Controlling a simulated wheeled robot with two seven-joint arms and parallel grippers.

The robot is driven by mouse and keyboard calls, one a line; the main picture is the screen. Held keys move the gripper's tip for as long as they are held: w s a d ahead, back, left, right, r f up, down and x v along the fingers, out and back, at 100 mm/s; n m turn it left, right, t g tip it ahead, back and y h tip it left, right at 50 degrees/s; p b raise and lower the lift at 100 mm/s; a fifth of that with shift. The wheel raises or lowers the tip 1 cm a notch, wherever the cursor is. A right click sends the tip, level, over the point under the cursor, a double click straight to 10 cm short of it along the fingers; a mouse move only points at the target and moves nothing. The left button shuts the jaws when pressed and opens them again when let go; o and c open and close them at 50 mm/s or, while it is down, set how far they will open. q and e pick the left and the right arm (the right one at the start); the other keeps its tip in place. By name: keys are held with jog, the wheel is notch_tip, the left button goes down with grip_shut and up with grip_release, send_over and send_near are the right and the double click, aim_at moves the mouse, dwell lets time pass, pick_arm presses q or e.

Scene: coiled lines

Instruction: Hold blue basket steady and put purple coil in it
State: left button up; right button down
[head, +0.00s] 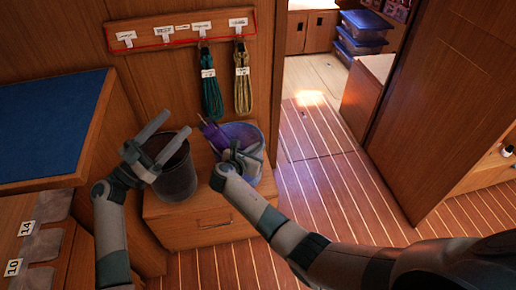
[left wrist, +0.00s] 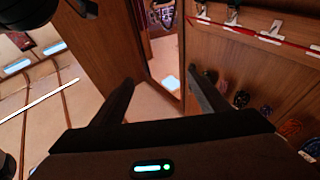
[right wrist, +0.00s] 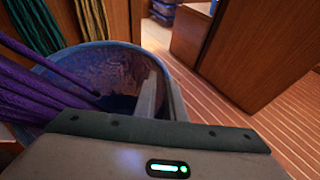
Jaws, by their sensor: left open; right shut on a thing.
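The blue basket (head: 252,131) stands on the wooden box, right of a dark basket. The purple coil (head: 212,133) leans at its left rim, with its upper end above the rim. In the right wrist view the purple strands (right wrist: 45,95) reach over the left side of the basket (right wrist: 100,50); their lower end is partly hidden. My right gripper (head: 246,152) is shut on the blue basket's near right rim, one finger inside and one outside (right wrist: 162,92). My left gripper (head: 179,123) is open and empty above the dark basket, left of the coil.
The dark basket (head: 178,178) stands close left of the blue one on the wooden box (head: 200,228). A teal coil (head: 211,95) and a yellow coil (head: 243,90) hang from the labelled rack (head: 180,31) behind. The blue-topped counter (head: 45,125) is at left. Open floor (head: 320,190) lies right.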

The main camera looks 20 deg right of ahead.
pick_arm(q)
jog(key=shift+v, duration=0.95)
pick_arm(e)
jog(key=shift+a+f, duration=0.1)
jog(key=c, duration=1.8)
grip_release()
jog(key=shift+o, duration=0.2)
jog(key=shift+s, duration=0.1)
jog(key=v, duration=1.2)
